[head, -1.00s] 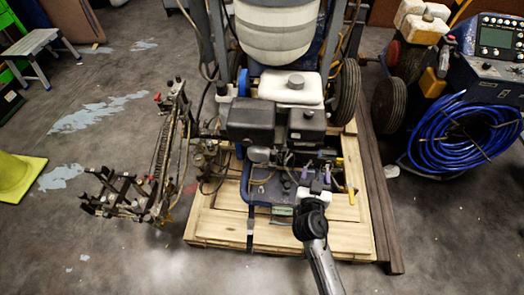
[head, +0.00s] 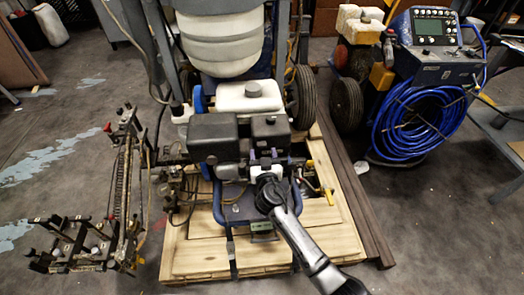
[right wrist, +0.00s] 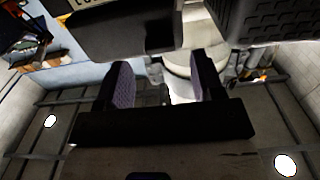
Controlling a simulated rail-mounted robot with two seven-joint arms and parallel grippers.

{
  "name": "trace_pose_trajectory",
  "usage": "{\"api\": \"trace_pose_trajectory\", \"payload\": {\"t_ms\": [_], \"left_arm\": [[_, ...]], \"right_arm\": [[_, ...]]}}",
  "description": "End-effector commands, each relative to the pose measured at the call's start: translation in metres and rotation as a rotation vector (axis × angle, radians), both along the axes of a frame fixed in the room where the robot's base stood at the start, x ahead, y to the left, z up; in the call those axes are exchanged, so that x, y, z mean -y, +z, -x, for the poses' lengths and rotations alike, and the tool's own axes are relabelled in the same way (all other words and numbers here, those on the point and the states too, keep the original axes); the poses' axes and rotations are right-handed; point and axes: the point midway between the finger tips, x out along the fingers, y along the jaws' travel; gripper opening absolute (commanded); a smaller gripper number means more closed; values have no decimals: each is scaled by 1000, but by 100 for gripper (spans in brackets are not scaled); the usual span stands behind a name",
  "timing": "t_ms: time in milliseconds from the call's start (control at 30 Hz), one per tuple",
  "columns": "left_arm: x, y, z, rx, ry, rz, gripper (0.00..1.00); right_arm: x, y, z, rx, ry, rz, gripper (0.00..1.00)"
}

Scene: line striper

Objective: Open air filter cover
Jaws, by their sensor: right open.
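The line striper's engine carries two dark boxes side by side in the head view: a broad left box (head: 212,137) and a smaller right box (head: 271,131). I cannot tell for sure which one is the air filter cover. Both appear closed. My right gripper (head: 265,165) is in front of the engine, just below the right box. In the right wrist view its two purple-padded fingers (right wrist: 157,82) are apart with nothing held between them. A smooth dark box (right wrist: 125,32) is ahead to the left, and a gridded dark part (right wrist: 265,20) is at upper right. My left gripper is out of view.
A white tank (head: 248,97) with a black cap sits behind the boxes. The striper stands on a wooden pallet (head: 190,262). A metal frame with springs (head: 125,190) is at left. A blue hose coil (head: 415,122) hangs on a machine at right.

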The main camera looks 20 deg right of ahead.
Motion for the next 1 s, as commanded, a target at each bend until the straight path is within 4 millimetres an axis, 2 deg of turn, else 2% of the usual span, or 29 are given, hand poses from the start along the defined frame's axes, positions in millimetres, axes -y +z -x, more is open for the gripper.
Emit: {"api": "trace_pose_trajectory", "payload": {"t_ms": [100,300,700,1000], "left_arm": [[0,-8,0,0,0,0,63],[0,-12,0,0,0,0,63],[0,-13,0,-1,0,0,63],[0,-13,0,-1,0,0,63]], "right_arm": [[3,-2,-15,0,1,2,62],[7,0,-29,1,1,1,62],[8,0,-33,0,0,1,62],[8,0,-33,0,0,0,34]]}}
